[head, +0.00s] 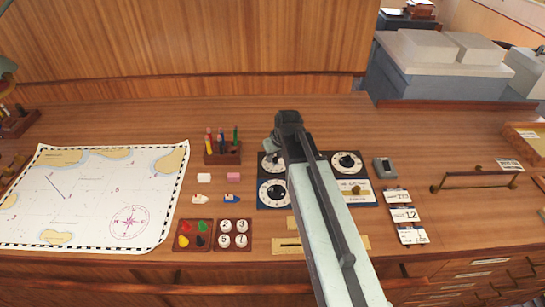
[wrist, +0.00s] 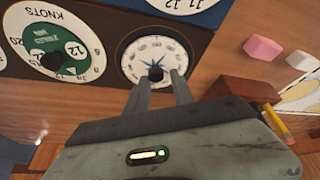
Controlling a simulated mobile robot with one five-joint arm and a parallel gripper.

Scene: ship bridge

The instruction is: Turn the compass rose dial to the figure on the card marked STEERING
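The compass rose dial (wrist: 155,55) is white with a blue star and a black knob, on a dark panel in the wrist view. In the head view my arm partly covers this dial (head: 270,163) at the panel's upper left. My gripper (wrist: 163,82) is open, with its two fingers apart at the near edge of the dial, close to the knob. I cannot tell whether either finger touches the knob. Three cards with figures, upper (head: 396,196), middle (head: 404,214) and lower (head: 411,235), lie right of the panel; their headings are too small to read. The middle one shows 12.
Other dials are the lower left (head: 273,193), the upper right (head: 346,163) and the green-centred KNOTS dial (wrist: 52,45). A pencil holder (head: 222,153), a pink block (head: 233,176) and a chart (head: 90,195) stand or lie left. A rail (head: 475,181) is at the right.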

